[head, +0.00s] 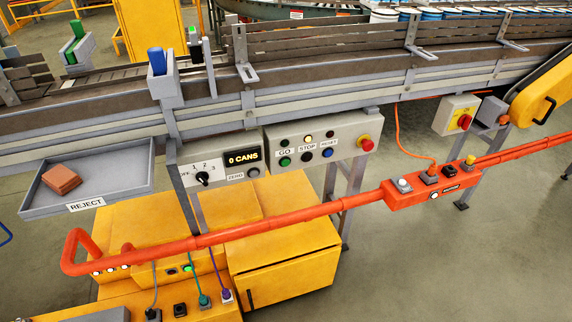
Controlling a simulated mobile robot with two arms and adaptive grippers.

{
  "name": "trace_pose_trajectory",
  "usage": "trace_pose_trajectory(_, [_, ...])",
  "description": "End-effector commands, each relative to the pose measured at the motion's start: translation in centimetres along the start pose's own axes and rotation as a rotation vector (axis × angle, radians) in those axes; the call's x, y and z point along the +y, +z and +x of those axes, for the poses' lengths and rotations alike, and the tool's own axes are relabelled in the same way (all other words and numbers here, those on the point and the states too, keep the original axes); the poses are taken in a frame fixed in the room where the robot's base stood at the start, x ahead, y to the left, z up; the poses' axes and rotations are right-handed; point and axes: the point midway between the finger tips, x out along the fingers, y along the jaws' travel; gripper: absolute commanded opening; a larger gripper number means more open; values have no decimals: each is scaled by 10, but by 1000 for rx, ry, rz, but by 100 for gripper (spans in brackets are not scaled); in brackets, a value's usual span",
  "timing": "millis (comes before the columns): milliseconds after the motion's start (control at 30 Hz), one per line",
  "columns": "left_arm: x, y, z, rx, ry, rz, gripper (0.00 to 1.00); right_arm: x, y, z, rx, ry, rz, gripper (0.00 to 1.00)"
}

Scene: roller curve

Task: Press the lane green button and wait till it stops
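A grey control panel (348,143) hangs under the roller conveyor near the middle of the head view. Its GO column has a dark green lamp (285,142) above a green button (285,161). Its STOP column has a pale, lit-looking lamp (308,135) above a black button (307,157). Its RESET column has a dark lamp (329,134) above a blue button (327,153). A red mushroom button (366,144) sits at the panel's right end. Neither of my grippers is in view. Whether the line is moving cannot be told.
Left of the panel, a counter box (192,182) reads 0 CANS. Another red stop button (464,121) is farther right. An orange tube crosses below the panel; I cannot tell whether it is mine.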

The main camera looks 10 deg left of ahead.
Motion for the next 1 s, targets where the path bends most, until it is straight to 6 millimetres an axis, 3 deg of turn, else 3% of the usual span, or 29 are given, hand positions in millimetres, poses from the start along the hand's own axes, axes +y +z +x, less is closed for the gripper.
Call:
trace_pose_trajectory(267, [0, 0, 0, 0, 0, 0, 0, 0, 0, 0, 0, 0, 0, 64])
trace_pose_trajectory(1000, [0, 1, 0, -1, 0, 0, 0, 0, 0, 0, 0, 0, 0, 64])
